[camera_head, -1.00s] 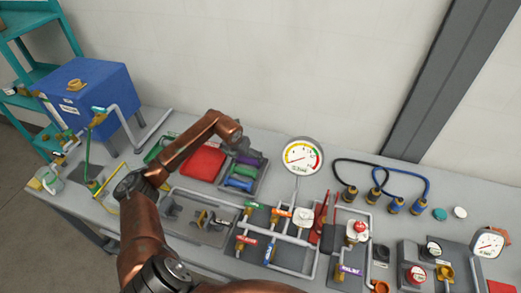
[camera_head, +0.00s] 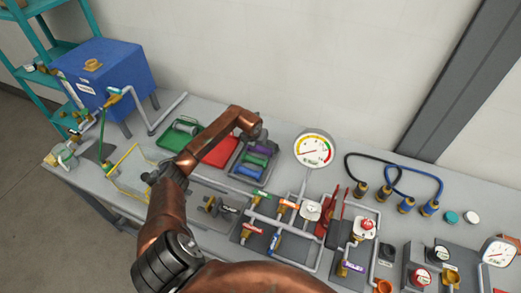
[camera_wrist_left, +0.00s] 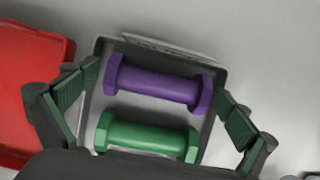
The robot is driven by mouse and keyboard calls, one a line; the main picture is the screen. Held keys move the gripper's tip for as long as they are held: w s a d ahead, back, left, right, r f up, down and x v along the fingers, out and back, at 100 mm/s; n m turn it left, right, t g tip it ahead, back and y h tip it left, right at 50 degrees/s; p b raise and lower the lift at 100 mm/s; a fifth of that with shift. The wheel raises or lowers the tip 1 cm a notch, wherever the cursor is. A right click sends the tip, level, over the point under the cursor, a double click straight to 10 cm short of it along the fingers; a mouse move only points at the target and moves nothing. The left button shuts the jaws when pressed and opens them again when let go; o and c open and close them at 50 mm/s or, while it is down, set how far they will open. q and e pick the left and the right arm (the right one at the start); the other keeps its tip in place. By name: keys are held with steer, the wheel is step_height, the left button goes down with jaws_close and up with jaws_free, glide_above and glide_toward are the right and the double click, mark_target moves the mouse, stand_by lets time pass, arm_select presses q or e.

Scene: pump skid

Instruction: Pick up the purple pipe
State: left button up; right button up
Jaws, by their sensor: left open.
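The purple pipe (camera_head: 260,149) is a short dark purple piece with wider ends. It lies at the back of a dark grey tray (camera_head: 236,173), behind a green pipe (camera_head: 256,161) and a blue pipe (camera_head: 248,171). My left gripper (camera_head: 254,130) is open and empty, just behind and above the tray. In the left wrist view the purple pipe (camera_wrist_left: 158,83) lies crosswise between the spread fingers of my left gripper (camera_wrist_left: 158,92). The green pipe (camera_wrist_left: 148,135) is just below it. The fingers appear apart from both pipes. My right gripper is out of view.
A red tray (camera_head: 219,151) and a green tray (camera_head: 177,139) sit left of the grey tray. A pressure gauge (camera_head: 313,149) stands to its right, with pipework and valves in front. A blue tank (camera_head: 101,78) is at the far left. The bench behind the trays is clear.

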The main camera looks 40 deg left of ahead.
arm_select(q)
steer(key=c, duration=1.3)
steer(key=shift+r, duration=0.1)
steer(key=shift+c, duration=0.7)
